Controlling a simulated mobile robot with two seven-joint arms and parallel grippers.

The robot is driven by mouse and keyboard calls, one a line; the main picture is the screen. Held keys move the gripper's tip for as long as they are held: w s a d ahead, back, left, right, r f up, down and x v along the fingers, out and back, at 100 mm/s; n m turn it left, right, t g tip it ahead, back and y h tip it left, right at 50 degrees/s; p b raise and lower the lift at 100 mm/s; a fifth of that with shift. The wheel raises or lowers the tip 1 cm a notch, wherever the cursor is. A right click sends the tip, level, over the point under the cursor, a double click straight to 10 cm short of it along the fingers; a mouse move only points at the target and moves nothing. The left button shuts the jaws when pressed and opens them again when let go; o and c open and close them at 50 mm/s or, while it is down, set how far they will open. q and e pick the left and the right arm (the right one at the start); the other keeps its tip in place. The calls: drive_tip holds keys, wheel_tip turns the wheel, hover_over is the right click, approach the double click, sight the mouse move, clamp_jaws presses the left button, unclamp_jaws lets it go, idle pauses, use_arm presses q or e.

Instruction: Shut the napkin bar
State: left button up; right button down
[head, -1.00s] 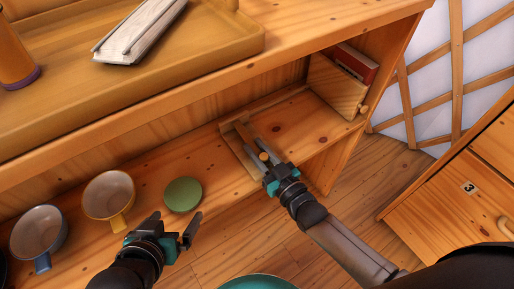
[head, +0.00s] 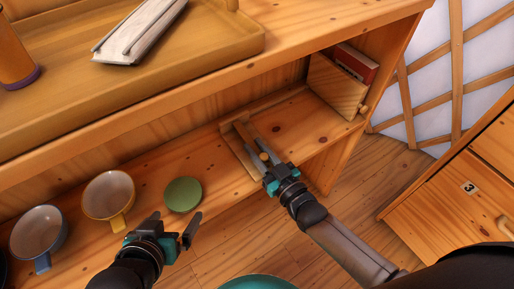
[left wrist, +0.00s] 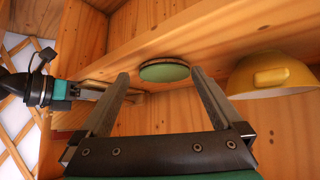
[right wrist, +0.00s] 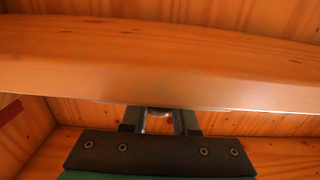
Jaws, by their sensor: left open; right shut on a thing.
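A flat wooden napkin holder (head: 232,152) lies on the lower shelf, with a narrow wooden napkin bar (head: 242,131) and a small round knob (head: 264,157). My right gripper (head: 251,146) reaches over it and is shut on the bar, its fingers on either side. The fingers hide part of the bar, so its exact tilt is unclear.
A green disc (head: 183,194), a yellow cup (head: 109,194) and a blue cup (head: 39,231) stand left of the holder. An upright wooden panel (head: 336,87) stands at the shelf's right end. The upper board (head: 200,97) overhangs the shelf.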

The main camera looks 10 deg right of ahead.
drive_tip(key=shift+r, duration=0.1)
use_arm(q)
drive_tip(key=shift+s+a+r+g+y+p, duration=0.15)
drive_tip(key=shift+s+a+g+y+p, duration=0.25)
drive_tip(key=shift+a, duration=0.35)
use_arm(e)
drive_tip(key=shift+r, duration=0.2)
drive_tip(key=shift+w+r+p, duration=0.1)
drive_tip(key=shift+r+p, duration=0.5)
drive_tip(key=shift+p, duration=0.35)
drive_tip(key=shift+r, duration=0.1)
use_arm(q)
drive_tip(key=s+a+g, duration=0.1)
drive_tip(key=s+a+f+g+y, duration=0.1)
drive_tip(key=s+a+g, duration=0.1)
drive_tip(key=shift+s+a+n, duration=0.1)
drive_tip(key=shift+n, duration=0.2)
use_arm(e)
drive_tip(key=c, duration=0.7)
unclamp_jaws()
use_arm(q)
drive_tip(key=shift+s, duration=0.1)
use_arm(e)
drive_tip(key=shift+s+f, duration=0.2)
